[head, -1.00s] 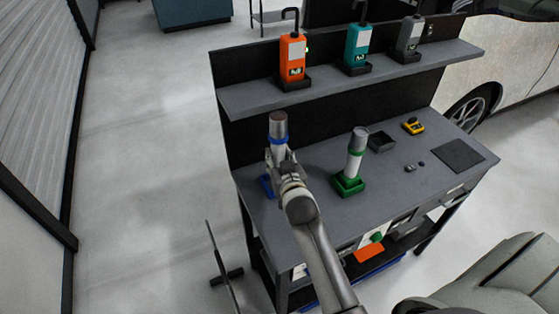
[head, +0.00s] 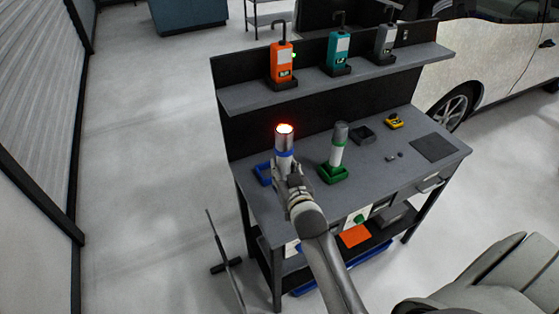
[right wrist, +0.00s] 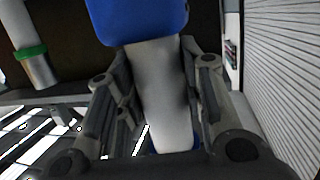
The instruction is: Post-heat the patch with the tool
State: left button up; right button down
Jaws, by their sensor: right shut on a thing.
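My right gripper (head: 287,174) is shut on a grey-white cylindrical tool with a blue band (head: 284,153). The tool stands upright, and its top end glows orange-white. In the right wrist view the fingers lie on both sides of its pale body (right wrist: 160,92), below the wide blue part (right wrist: 138,18). A blue holder (head: 263,174) is on the workbench just left of the tool, partly hidden by it. A similar tool with a green band (head: 338,147) stands in a green holder (head: 333,174) to the right. My left gripper is not in view. I cannot make out the patch for certain.
The grey workbench (head: 385,176) has a raised shelf (head: 310,83) with orange (head: 281,62), teal (head: 338,50) and grey (head: 385,40) devices. A small yellow device (head: 394,121) and a dark mat (head: 433,149) lie at right. An orange sheet (head: 355,236) lies below. Open floor is at left.

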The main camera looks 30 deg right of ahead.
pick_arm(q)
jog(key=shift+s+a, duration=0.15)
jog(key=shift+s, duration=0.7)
pick_arm(e)
jog(key=s, duration=0.9)
jog(key=shift+s+a+r, duration=0.15)
jog(key=shift+s+a, duration=0.05)
jog(key=shift+s, duration=0.05)
